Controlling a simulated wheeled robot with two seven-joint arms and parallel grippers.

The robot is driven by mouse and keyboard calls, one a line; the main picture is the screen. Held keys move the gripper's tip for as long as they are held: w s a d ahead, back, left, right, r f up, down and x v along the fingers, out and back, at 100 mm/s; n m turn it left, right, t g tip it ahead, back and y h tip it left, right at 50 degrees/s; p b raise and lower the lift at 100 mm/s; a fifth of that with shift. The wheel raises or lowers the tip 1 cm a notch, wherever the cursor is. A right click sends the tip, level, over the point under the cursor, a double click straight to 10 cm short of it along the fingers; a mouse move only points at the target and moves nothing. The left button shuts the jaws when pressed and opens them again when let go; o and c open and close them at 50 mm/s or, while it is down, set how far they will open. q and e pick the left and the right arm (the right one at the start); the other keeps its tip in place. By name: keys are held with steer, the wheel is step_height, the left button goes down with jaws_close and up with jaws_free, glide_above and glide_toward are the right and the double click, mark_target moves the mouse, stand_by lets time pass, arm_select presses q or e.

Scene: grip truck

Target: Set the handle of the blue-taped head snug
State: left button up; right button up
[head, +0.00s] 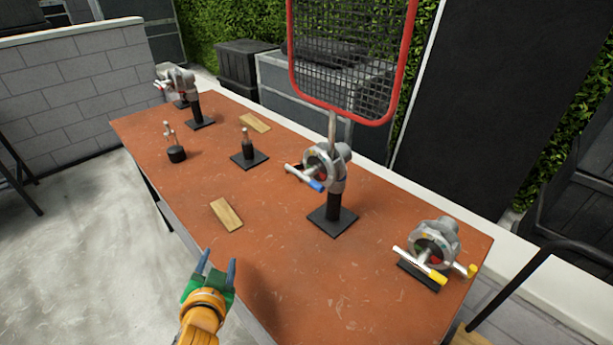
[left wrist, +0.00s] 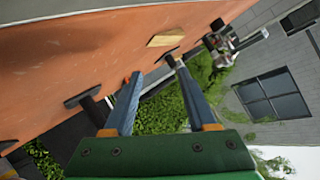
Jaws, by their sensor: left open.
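The blue-taped head (head: 323,165) is a grey round grip head on a black post and square base, at the middle right of the table. Its silver T-handle (head: 301,176) slants down to the right, with blue tape on its right end. The head holds the rod of a red-framed mesh (head: 343,60). My left gripper (head: 219,258) is open and empty at the table's front edge, left of and nearer than this head, well apart from it. Its two fingers also show apart in the left wrist view (left wrist: 157,70). My right gripper is not in view.
A yellow-taped head (head: 435,245) stands at the right end of the table (head: 275,250). A red-taped head (head: 180,82) stands at the far left. A small post (head: 248,148), a dark knobbed piece (head: 176,153) and wooden blocks (head: 227,214) lie between. The table's front middle is clear.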

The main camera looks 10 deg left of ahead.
mark_target(300, 178)
arm_select(q)
steer(key=w+d+r+m+t+h, duration=0.35)
steer(key=r+m+t, duration=0.2)
steer(key=r, duration=0.25)
steer(key=w+d+r+m+t+h, duration=0.2)
steer(key=w+r+m+t+h, duration=0.25)
steer(key=r+m, duration=0.3)
steer(key=w+d+f+m+g+h, duration=0.1)
steer(key=w+d+m+g+h, duration=0.1)
steer(key=w+d+m, duration=0.1)
steer(key=w+d+f+m+g+h, duration=0.1)
steer(key=w+d+m+g+h, duration=0.1)
steer(key=m, duration=0.3)
steer(key=w+d+f+m+g+h, duration=0.1)
steer(key=w+d+m+g+h, duration=0.1)
steer(key=w+d+m+g, duration=0.1)
steer(key=shift+w+d+f+m+h, duration=0.35)
steer(key=shift+w+d+m+h, duration=0.05)
steer(key=shift+w+d, duration=0.15)
steer(key=shift+s+a, duration=0.1)
jaws_close()
